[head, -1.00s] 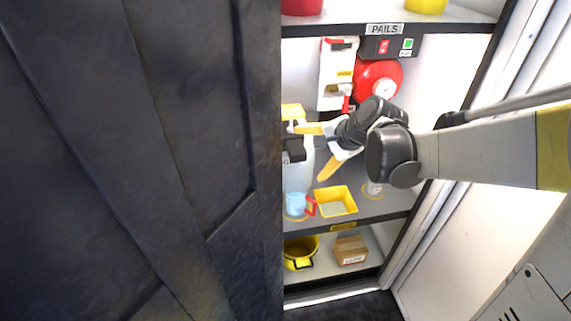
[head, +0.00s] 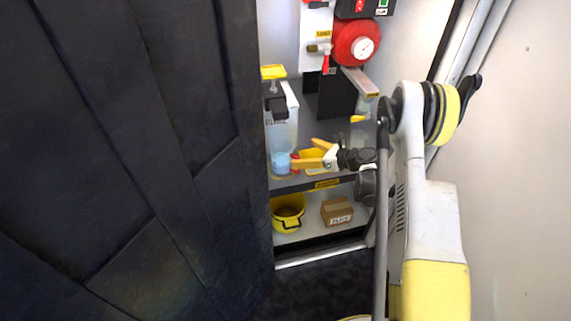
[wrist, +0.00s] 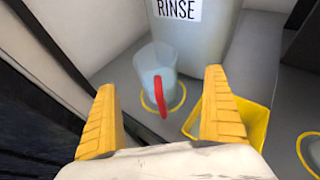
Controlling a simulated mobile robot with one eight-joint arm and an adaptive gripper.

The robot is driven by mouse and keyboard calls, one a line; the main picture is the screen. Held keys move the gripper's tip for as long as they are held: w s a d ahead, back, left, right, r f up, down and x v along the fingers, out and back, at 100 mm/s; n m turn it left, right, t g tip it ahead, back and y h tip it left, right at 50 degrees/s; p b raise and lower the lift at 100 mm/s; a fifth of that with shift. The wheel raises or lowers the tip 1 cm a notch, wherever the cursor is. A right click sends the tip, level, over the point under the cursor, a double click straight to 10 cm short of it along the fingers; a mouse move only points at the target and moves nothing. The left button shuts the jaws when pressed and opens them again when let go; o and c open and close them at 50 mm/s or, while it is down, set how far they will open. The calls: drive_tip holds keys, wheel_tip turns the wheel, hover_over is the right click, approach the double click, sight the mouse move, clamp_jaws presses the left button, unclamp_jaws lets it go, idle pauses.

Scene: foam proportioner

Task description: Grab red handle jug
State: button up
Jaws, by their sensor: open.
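The jug with the red handle (wrist: 157,77) is a pale blue, see-through cup standing upright on the grey shelf, inside a yellow ring, in the wrist view. Its red handle faces my gripper (wrist: 165,110), whose two yellow fingers are open with the jug beyond and between them, apart from it. In the head view the jug (head: 281,164) is at the shelf's front left. My gripper (head: 312,154) reaches in from the right, its fingers just right of the jug and partly covering the handle.
A large container marked RINSE (wrist: 205,35) stands behind the jug. A yellow tray (wrist: 252,125) is close to the right finger. A dark door (head: 150,160) stands at the left. A yellow pail (head: 288,212) and a cardboard box (head: 337,211) are on the lower shelf.

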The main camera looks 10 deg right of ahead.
sight(273, 149)
drive_tip(key=b+x, duration=0.1)
drive_tip(key=x, duration=0.3)
drive_tip(key=shift+w+a+f, duration=0.1)
drive_tip(key=shift+a+f, duration=0.05)
drive_tip(key=shift+a, duration=0.05)
drive_tip(key=b+x, duration=0.1)
drive_tip(key=x, duration=0.1)
drive_tip(key=b+x, duration=0.2)
drive_tip(key=x, duration=0.1)
drive_tip(key=shift+a+f, duration=0.2)
drive_tip(key=shift+a, duration=0.1)
drive_tip(key=shift+r, duration=0.15)
drive_tip(key=c, duration=1.5)
